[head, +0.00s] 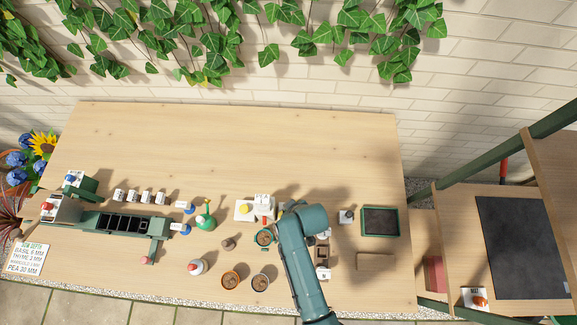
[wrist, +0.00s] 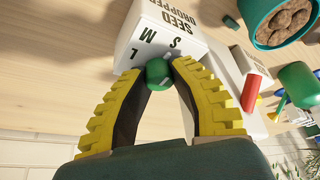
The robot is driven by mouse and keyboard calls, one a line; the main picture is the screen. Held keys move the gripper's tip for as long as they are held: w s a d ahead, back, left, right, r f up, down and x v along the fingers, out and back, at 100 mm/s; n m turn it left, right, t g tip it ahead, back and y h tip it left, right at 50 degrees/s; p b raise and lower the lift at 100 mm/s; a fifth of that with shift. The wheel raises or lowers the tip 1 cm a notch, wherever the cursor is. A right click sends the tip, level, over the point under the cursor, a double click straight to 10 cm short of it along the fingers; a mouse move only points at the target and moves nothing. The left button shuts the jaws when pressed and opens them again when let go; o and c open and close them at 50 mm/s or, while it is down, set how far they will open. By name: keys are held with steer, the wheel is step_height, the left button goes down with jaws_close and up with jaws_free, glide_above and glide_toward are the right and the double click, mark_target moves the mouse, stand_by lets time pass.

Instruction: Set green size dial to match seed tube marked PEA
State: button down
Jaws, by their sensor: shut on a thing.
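The seed dropper (wrist: 160,38) is a white box lettered SEED DROPPER, with the size letters L, M and S around its green size dial (wrist: 159,72). My gripper (wrist: 158,66) has its yellow ribbed fingers closed on the dial, one on each side. In the head view, the seed dropper (head: 264,202) stands mid-table beside my arm, and my gripper's fingers are hidden. I cannot pick out a seed tube marked PEA in either view.
A red lever (wrist: 250,92) projects from the dropper close to my fingers. A pot with brown pellets (wrist: 285,22) stands nearby. A sign (head: 27,259) lists PEA 30 MM. Small pots (head: 231,280) stand in front. The table's back half is clear.

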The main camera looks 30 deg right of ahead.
steer(key=shift+n, duration=0.3)
steer(key=n+y, duration=0.1)
steer(key=n, duration=0.2)
steer(key=shift+y, duration=0.3)
steer(key=n, duration=0.2)
steer(key=n+g+y, duration=0.1)
steer(key=n, duration=0.2)
steer(key=shift+f+g+b, duration=0.15)
steer(key=shift+g+b, duration=0.15)
steer(key=shift+b, duration=0.05)
steer(key=n+b, duration=0.1)
steer(key=n, duration=0.1)
steer(key=n+g+y+b, duration=0.1)
steer(key=n, duration=0.1)
steer(key=shift+g, duration=0.3)
steer(key=shift+n+g+b, duration=1)
steer(key=shift+n+b, duration=0.25)
steer(key=shift+n, duration=1.45)
steer(key=c, duration=0.9)
jaws_free()
steer(key=shift+o, duration=0.2)
